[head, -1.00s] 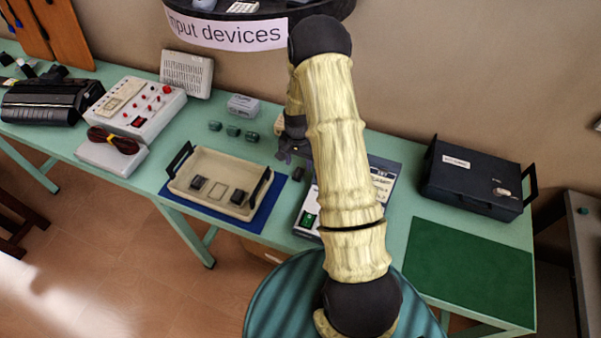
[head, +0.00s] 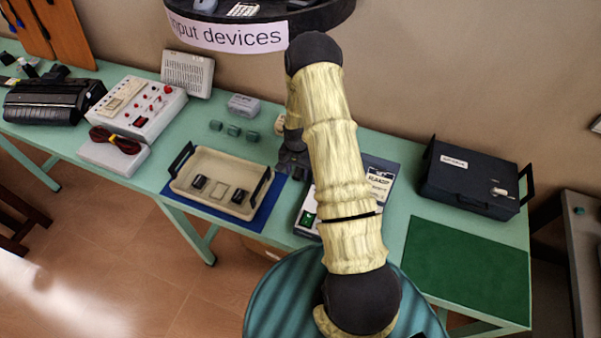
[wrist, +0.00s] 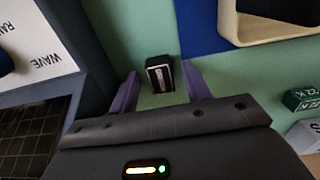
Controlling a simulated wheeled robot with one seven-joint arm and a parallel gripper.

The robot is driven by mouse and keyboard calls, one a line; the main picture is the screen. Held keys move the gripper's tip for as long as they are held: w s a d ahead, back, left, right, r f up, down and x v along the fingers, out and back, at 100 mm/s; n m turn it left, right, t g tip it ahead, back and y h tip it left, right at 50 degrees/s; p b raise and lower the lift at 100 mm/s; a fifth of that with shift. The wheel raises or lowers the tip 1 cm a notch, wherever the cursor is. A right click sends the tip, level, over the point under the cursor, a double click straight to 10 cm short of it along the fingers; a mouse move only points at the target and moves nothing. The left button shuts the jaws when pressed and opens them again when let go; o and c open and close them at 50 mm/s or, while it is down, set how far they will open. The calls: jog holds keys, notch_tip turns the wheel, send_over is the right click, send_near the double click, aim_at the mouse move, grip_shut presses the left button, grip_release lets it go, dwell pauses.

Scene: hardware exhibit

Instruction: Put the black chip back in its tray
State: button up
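The black chip (wrist: 161,78), a small dark block with a pale stripe on its face, stands on the green table in the wrist view. My gripper (wrist: 160,70) is open, with one purple finger on each side of the chip; I cannot tell whether they touch it. In the head view my gripper (head: 293,164) is low over the table, right of the tray, and the chip is hidden there. The cream tray (head: 204,156) holds two black chips and a bare square outline between them. Its rim shows at the top right of the wrist view (wrist: 231,22).
The tray with black handles lies on a blue mat (head: 262,215). A dark-framed device (head: 309,216) stands close right of my gripper. Small green blocks (head: 233,130) and a grey box (head: 243,105) are behind the tray. A dark case (head: 470,180) is far right.

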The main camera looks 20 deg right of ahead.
aim_at(298, 173)
jog(key=c, duration=0.9)
notch_tip(298, 173, up, 10)
jog(key=shift+b, duration=1.15)
